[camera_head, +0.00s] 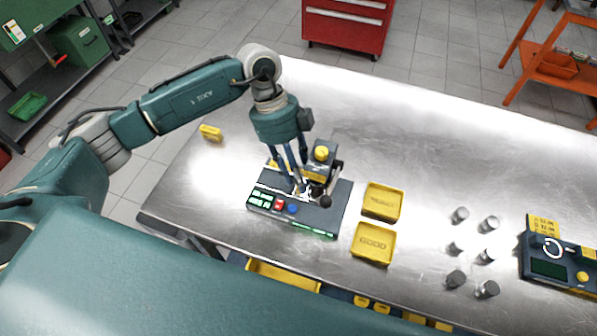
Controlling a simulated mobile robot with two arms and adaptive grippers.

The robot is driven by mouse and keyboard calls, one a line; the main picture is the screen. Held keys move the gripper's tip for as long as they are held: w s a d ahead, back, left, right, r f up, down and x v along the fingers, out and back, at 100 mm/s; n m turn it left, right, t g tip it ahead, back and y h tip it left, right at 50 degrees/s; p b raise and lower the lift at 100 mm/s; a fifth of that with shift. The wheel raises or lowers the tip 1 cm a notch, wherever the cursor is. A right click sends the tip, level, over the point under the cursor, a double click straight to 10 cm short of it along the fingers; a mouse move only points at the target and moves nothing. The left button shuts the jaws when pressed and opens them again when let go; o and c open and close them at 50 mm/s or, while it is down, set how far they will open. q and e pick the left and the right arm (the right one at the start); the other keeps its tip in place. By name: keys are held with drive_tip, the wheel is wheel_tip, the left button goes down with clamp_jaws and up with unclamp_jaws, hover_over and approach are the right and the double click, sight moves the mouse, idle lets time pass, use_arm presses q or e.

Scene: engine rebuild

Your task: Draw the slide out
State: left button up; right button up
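A dark test fixture (330,219) with a red button, a blue button and green-lit panels stands on the steel table. An upright unit with a yellow round top (321,153) rises from its back right. A black ball knob (325,201) sits at the front of this unit; it may belong to the slide, whose own shape I cannot make out. My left gripper (299,188) points down over the fixture, just left of the upright unit and knob. Its fingertips are partly lost against the fixture, so its opening and any grip are unclear. My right gripper is out of view.
Two yellow trays (374,244) lie right of the fixture. Several grey metal cylinders (486,289) stand farther right, near a second dark device (548,268). A small yellow block (210,132) lies at the table's left edge. The table's back middle is clear.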

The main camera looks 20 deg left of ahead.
use_arm(q)
drive_tip(key=shift+s+f, duration=0.15)
drive_tip(key=shift+f, duration=0.25)
clamp_jaws()
drive_tip(key=a, duration=0.6)
drive_tip(key=a+b, duration=0.1)
drive_tip(key=a, duration=0.2)
drive_tip(key=shift+w+a+r, duration=0.15)
drive_tip(key=shift+w+a, duration=0.1)
drive_tip(key=shift+w, duration=0.05)
drive_tip(key=shift+d, duration=0.1)
drive_tip(key=shift+w+r, duration=0.1)
drive_tip(key=shift+c, duration=0.8)
unclamp_jaws()
drive_tip(key=shift+o, duration=0.8)
